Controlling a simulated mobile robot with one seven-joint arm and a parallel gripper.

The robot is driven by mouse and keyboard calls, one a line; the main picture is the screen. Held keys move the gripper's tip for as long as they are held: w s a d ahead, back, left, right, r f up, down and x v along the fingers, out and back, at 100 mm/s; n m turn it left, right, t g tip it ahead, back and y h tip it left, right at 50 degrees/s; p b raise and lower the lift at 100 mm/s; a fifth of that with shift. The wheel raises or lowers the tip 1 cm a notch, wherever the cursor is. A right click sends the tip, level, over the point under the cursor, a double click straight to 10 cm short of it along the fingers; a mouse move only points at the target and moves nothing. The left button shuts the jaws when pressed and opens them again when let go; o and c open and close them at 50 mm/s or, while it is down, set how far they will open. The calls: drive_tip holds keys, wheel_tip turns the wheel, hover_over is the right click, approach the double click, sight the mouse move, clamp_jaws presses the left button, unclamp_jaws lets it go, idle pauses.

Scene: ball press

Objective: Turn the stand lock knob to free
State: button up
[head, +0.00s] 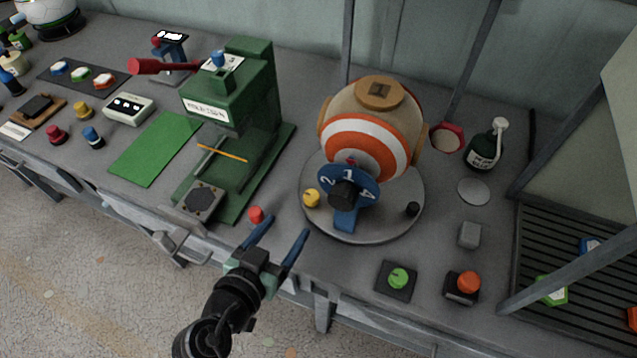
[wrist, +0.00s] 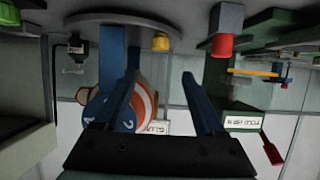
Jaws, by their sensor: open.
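A ball (head: 405,115) with orange and white bands rests on a round grey stand (head: 398,225). The stand carries a blue numbered dial (head: 360,180) with a black knob (head: 342,194), a yellow knob (head: 312,198) at left and a small black knob (head: 412,209) at right. I cannot tell which one is the stand lock knob. My gripper (head: 287,232) is open and empty, in front of the stand at its left. The wrist view, upside down, shows the yellow knob (wrist: 160,42) and the stand's rim (wrist: 90,18) beyond the open fingers (wrist: 158,82).
A red knob (head: 256,215) sits left of my fingertips. Green (head: 398,278) and orange (head: 468,283) buttons lie at front right. A bottle (head: 486,148) stands behind.

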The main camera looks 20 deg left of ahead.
sight(309, 201)
drive_tip(key=shift+s+f, duration=0.15)
drive_tip(key=shift+f, duration=0.3)
drive_tip(key=x, duration=1.2)
drive_tip(key=shift+p, duration=0.4)
clamp_jaws()
